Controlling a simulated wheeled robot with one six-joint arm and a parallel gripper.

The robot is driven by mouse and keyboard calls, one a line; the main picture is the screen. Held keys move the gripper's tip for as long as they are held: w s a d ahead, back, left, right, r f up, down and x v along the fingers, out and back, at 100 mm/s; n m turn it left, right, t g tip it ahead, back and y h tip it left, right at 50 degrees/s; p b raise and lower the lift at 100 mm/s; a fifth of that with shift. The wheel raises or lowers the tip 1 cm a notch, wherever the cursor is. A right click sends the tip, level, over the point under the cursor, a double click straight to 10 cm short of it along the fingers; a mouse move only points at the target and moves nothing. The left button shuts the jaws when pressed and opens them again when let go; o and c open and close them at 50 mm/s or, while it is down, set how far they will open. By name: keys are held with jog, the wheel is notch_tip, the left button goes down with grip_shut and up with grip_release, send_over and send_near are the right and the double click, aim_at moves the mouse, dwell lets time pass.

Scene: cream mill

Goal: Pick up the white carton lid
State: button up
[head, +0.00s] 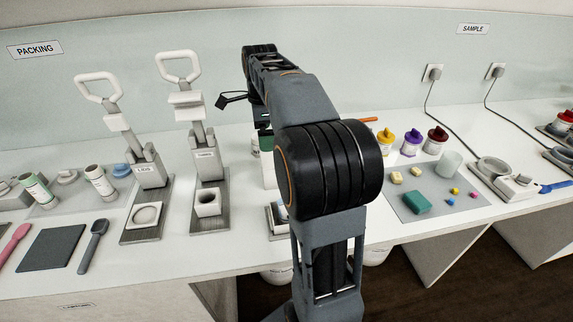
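I cannot pick out a white carton lid for certain in the head view. My arm rises through the middle of the picture, and its wrist hangs over the bench left of centre. My gripper's fingertips are hidden behind my own arm, so I cannot tell if they are open or shut, or if they hold anything. A green and white item (267,150) shows partly behind my arm, below the wrist. Part of the bench behind my arm is also hidden.
Two presses with white handles (98,87) (179,67) stand left of my arm. A dark mat (52,249) lies at front left. A grey mat (440,211) on the right holds small blocks, a teal block (417,203) and a cup (448,164). Jars with coloured lids stand behind.

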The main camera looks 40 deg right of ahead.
aim_at(266, 159)
jog(key=f, duration=0.6)
jog(key=shift+a+b, duration=0.3)
jog(key=shift+b, duration=0.05)
jog(key=shift+d+f+b, duration=0.15)
jog(key=shift+f, duration=1.25)
jog(key=shift+d+f+b, duration=0.1)
jog(key=shift+f+b, duration=0.05)
jog(key=shift+f, duration=1.2)
jog(key=c, duration=0.6)
